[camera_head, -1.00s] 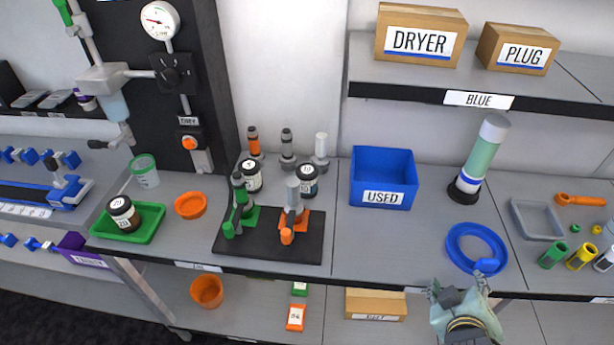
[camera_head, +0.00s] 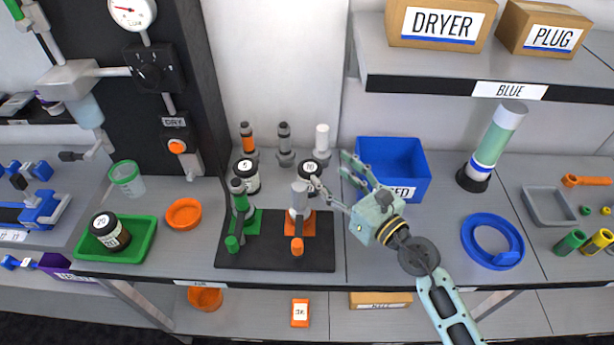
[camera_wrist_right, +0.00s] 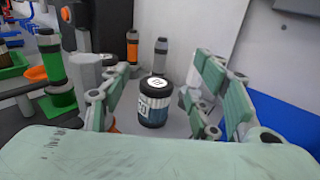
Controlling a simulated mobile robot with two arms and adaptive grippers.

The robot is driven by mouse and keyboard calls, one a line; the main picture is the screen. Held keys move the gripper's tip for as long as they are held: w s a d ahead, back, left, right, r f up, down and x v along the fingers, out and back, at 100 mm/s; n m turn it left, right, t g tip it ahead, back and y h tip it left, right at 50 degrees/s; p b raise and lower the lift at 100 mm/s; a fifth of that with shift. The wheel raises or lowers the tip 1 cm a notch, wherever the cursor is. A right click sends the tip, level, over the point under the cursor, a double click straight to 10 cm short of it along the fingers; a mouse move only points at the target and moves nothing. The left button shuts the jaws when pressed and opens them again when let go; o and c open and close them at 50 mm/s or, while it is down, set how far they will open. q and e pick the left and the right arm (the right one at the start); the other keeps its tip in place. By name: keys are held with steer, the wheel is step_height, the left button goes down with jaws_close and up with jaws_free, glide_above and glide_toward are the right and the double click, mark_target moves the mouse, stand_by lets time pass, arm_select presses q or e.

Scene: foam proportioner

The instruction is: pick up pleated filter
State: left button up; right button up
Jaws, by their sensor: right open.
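The likely pleated filter is a short dark canister (camera_head: 306,172) with a white top label, standing behind the black stand. In the right wrist view the canister (camera_wrist_right: 154,104) is upright, with a white side label and a bluish lower body. My right gripper (camera_head: 331,172) is open and empty, its fingers pointing toward the canister from the right front. In the wrist view its fingers stand left and right of the canister, with visible gaps. One finger partly covers the canister in the head view. My left gripper is not in view.
A similar canister (camera_head: 246,176) labelled 5 stands to the left, and another (camera_head: 110,232) sits in a green tray (camera_head: 145,240). The black stand (camera_head: 265,258) holds green and orange fixtures. Upright cylinders stand behind. The blue bin (camera_head: 415,160) is close right of the gripper.

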step_height(320, 180, down, 7)
steer(key=b, duration=0.4)
steer(key=shift+f, duration=0.2)
steer(key=shift+w+a+r, duration=0.35)
steer(key=shift+w+a, duration=0.2)
steer(key=shift+w, duration=0.2)
steer(key=x, duration=0.5)
steer(key=shift+w+a+f, duration=0.1)
steer(key=shift+w+a, duration=0.1)
steer(key=shift+w, duration=0.05)
steer(key=c, duration=1)
steer(key=shift+o, duration=0.2)
steer(key=shift+p, duration=0.3)
